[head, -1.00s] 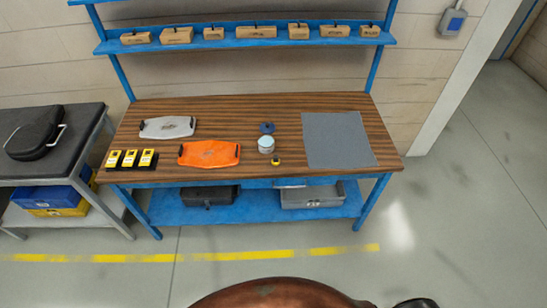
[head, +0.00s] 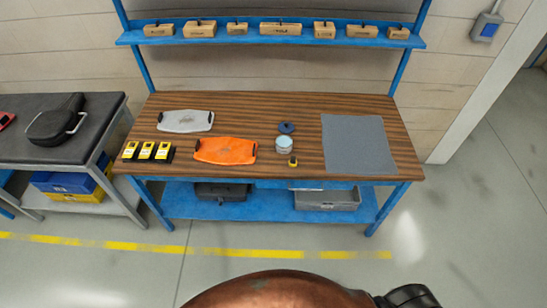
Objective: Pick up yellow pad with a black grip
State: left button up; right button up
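Three yellow pads with black parts (head: 147,150) sit side by side at the left front of the wooden bench top. A smaller yellow and black item (head: 292,161) stands near the front edge, just below a round white container with a light blue top (head: 284,144). I cannot tell at this size which of them has a black grip. An orange board with black end grips (head: 226,150) lies between the pads and the small item. Neither of my grippers is in view.
A grey mat (head: 357,145) covers the bench's right side. A grey board (head: 186,121) and a dark blue disc (head: 287,128) lie farther back. A blue shelf (head: 220,41) holds several boxes. A black-topped table (head: 30,143) stands left.

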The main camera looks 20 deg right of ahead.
aim_at(292, 162)
jog(key=u, duration=0.25)
jog(key=i, duration=0.85)
jog(key=z, duration=0.5)
